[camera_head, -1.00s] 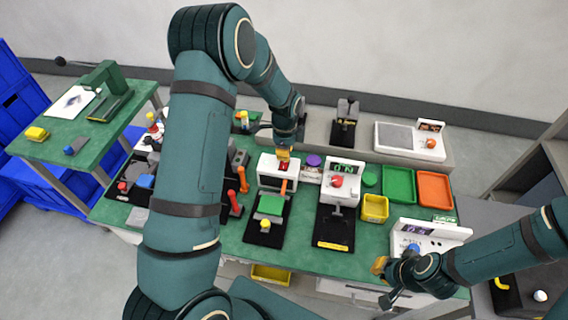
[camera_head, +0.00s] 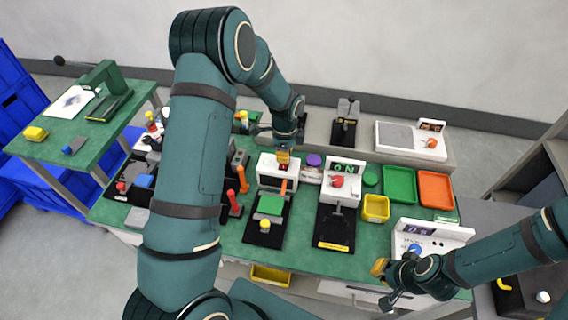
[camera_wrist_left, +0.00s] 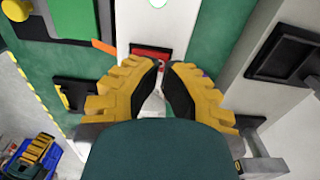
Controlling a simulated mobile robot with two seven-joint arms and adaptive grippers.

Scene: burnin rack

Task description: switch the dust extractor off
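A white box (camera_head: 266,177) with a red switch part (camera_head: 282,166) stands at the back middle of the green bench. I cannot tell from any label whether it is the dust extractor. My left gripper (camera_head: 283,156) reaches down just above the red part, partly hiding it. In the left wrist view, the yellow fingertips (camera_wrist_left: 162,64) almost meet, with nothing seen held. The red part (camera_wrist_left: 150,54) lies just beyond them; contact is unclear. My right gripper (camera_head: 381,270) is at the bench's front right, near a blue knob (camera_head: 414,249); its finger gap is unclear.
Right of the white box is a unit with a lit green "ON" display (camera_head: 345,168) and a red knob (camera_head: 337,182). Green (camera_head: 399,184) and orange (camera_head: 435,188) trays and a yellow bin (camera_head: 375,208) stand further right. Red levers (camera_head: 235,203) stand to the left.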

